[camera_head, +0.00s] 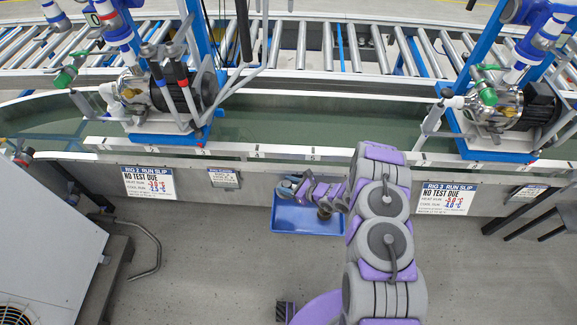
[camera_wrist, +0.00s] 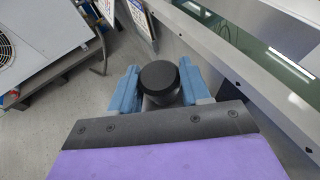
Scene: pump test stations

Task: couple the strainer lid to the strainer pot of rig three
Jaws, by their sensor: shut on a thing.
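My gripper (camera_wrist: 158,82) has two blue fingers closed on the sides of a round black cap-like piece, which I take for the strainer lid (camera_wrist: 160,76). Its flat round top faces the wrist camera; its underside is hidden. In the head view my gripper (camera_head: 289,187) is at the far left end of my bent arm, over the back part of the blue tray; the lid is too small to make out there. The right-hand pump rig (camera_head: 503,105) stands above a slip that seems to read rig 3. Its strainer pot cannot be told apart surely among the fittings.
The blue tray (camera_head: 300,222) is low against the stand's front wall. Another pump rig (camera_head: 165,90) stands at left, above a slip seeming to read rig 2. A roller conveyor (camera_head: 330,45) runs behind. A grey cabinet (camera_head: 50,240) is at lower left; a dark frame (camera_head: 535,215) is at right.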

